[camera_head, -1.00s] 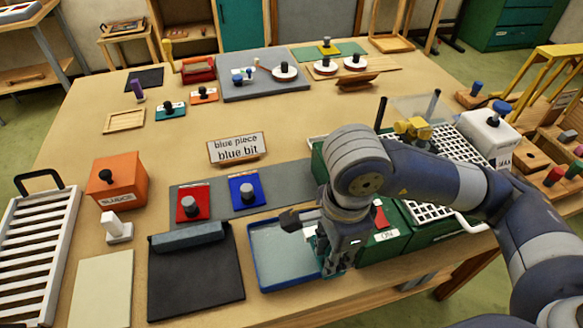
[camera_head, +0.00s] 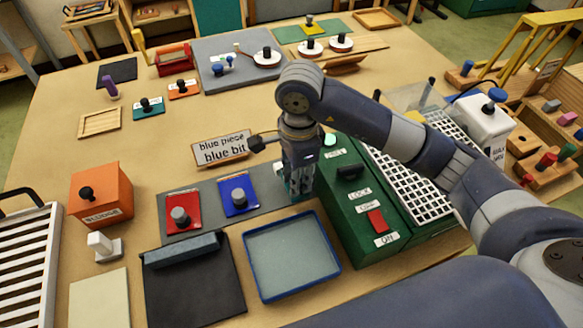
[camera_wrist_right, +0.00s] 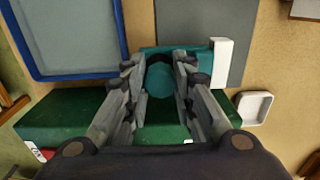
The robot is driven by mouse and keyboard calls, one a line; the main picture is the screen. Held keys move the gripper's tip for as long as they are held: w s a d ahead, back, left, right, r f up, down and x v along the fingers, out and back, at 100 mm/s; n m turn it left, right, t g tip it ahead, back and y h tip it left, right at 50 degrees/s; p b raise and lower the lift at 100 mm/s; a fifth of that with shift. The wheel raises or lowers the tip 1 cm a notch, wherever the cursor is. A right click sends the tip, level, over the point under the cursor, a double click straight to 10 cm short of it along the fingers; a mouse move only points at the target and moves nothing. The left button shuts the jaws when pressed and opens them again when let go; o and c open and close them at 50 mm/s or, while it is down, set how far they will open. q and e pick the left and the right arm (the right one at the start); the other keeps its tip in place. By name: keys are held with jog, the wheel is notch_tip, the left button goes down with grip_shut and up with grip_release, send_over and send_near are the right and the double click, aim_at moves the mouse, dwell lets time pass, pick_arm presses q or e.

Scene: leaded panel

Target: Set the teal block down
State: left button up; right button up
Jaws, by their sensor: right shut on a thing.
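My right gripper (camera_head: 300,188) points down over the right end of the grey mat (camera_head: 262,192), close to the green machine. In the right wrist view the gripper (camera_wrist_right: 160,82) is shut on the round knob of the teal block (camera_wrist_right: 204,60). The block's flat teal plate shows beyond the fingers, with a white strip at its right, over the grey mat's end. In the head view the gripper mostly hides the block. I cannot tell whether the block touches the mat. My left gripper is not in view.
Red (camera_head: 183,212) and blue (camera_head: 238,194) knobbed blocks sit on the mat to the left. The green machine (camera_head: 352,215) stands close at the right. A blue-rimmed tray (camera_head: 246,250) lies in front. A sign (camera_head: 222,149) reading "blue piece blue bit" stands behind.

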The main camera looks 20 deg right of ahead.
aim_at(277, 166)
jog(key=w+p, duration=0.1)
jog(key=w, duration=0.3)
jog(key=shift+f, duration=0.15)
notch_tip(277, 166, down, 3)
jog(key=shift+r+p, duration=0.15)
jog(key=shift+p, duration=0.7)
jog(key=shift+f, duration=0.55)
jog(key=o, duration=1)
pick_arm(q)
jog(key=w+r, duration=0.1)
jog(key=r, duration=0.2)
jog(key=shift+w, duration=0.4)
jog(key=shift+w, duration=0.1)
